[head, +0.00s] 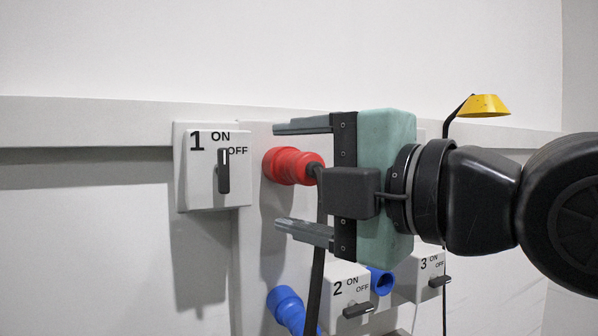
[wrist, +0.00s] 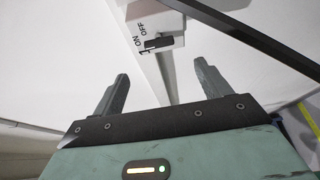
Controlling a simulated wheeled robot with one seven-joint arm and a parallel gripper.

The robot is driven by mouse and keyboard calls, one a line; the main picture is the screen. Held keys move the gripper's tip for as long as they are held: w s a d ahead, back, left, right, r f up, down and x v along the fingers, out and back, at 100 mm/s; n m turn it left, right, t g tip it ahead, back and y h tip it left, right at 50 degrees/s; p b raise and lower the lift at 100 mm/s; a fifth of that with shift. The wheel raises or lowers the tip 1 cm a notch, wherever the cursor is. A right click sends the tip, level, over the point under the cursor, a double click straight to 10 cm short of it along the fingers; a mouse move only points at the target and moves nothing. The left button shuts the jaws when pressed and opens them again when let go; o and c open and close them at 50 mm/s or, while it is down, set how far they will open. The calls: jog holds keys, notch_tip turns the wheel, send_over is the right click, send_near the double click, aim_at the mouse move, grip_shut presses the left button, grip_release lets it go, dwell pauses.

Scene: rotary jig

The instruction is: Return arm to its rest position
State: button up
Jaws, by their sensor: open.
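My gripper (head: 303,179) is open, with its two grey fingers apart and nothing between their tips in the wrist view (wrist: 160,85). In the head view it stands in front of the wall panel and points left toward switch box 1 (head: 196,178). That box carries a dark rotary handle (head: 223,171), which stands upright near the OFF label. The fingers are apart from the box. The handle also shows in the wrist view (wrist: 158,43), beyond the fingertips. A red plug (head: 292,166) is behind the gripper, partly hidden by it.
Switch box 2 (head: 338,283) and switch box 3 (head: 419,272) are below and behind the gripper. Blue connectors (head: 287,306) sit low on the panel. A black cable (head: 314,290) hangs from the red plug. A yellow lamp-like shade (head: 484,105) is at right. The wall above is clear.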

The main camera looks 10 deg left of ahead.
jog(key=d+f+m+g+h, duration=0.25)
jog(key=f+m+h, duration=0.2)
jog(key=f, duration=0.55)
jog(key=d+f+m+g+h, duration=0.1)
jog(key=d+f+m+h, duration=0.25)
jog(key=f+m, duration=0.4)
jog(key=s+d+f+m+g+h, duration=0.6)
jog(key=s+d+f+m, duration=0.3)
jog(key=d+f, duration=0.3)
notch_tip(320, 180, down, 2)
jog(key=shift+s+f+g, duration=0.2)
jog(key=shift+s+g, duration=0.35)
jog(key=shift+s, duration=0.05)
jog(key=shift+a, duration=0.1)
